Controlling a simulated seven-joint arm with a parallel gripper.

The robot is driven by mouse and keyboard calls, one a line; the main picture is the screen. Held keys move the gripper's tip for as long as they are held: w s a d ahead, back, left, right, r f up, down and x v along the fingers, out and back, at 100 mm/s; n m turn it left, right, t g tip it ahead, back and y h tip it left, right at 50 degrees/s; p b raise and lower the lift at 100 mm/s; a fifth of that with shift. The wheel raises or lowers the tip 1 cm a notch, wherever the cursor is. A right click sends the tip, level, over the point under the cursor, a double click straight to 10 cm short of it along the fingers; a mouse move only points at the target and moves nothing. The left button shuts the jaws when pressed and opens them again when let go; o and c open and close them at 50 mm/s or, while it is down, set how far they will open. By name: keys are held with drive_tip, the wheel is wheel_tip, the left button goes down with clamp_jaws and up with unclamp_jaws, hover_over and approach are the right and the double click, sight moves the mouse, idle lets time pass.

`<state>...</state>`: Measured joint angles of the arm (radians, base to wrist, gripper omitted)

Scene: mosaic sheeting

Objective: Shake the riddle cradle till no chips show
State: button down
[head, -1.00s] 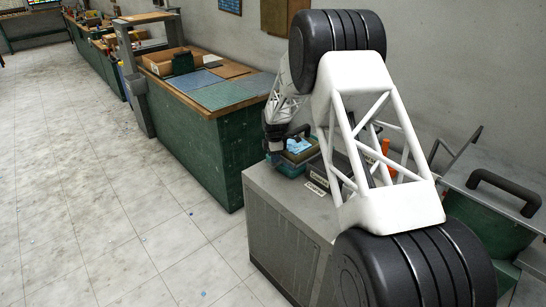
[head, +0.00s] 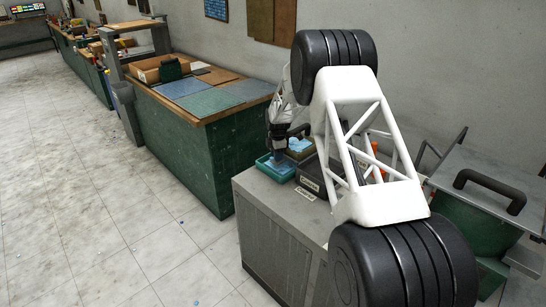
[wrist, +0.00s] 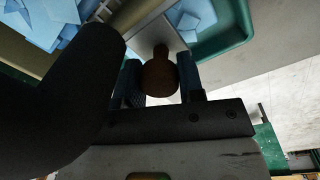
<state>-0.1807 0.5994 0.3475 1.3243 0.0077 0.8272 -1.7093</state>
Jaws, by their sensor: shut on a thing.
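The riddle cradle (head: 299,155) is a small box on the grey cabinet, with light blue chips showing in it. In the wrist view its pale inside holds many blue chips (wrist: 45,22) at the upper left. My gripper (wrist: 161,80) is shut on a brown rounded knob (wrist: 159,78) by a metal plate at the cradle's side. In the head view my gripper (head: 279,154) is small and dark, at the cradle's left side. A teal tray (head: 276,174) lies below; in the wrist view the tray (wrist: 226,36) holds some blue chips. My arm hides part of the cabinet top.
The grey cabinet (head: 280,232) carries dark labelled bins (head: 310,180). A green bench (head: 190,150) with cutting mats stands to the left. A green machine with a black handle (head: 490,188) stands at the right. The tiled floor is open, with a few blue specks.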

drive_tip(key=shift+w+d, duration=0.15)
drive_tip(key=shift+w, duration=0.1)
drive_tip(key=shift+s+a, duration=3.3)
drive_tip(key=c, duration=0.7)
unclamp_jaws()
drive_tip(key=shift+o, duration=0.2)
drive_tip(key=shift+r, duration=0.1)
wheel_tip(320, 180, up, 8)
drive_tip(key=shift+s+f, duration=0.2)
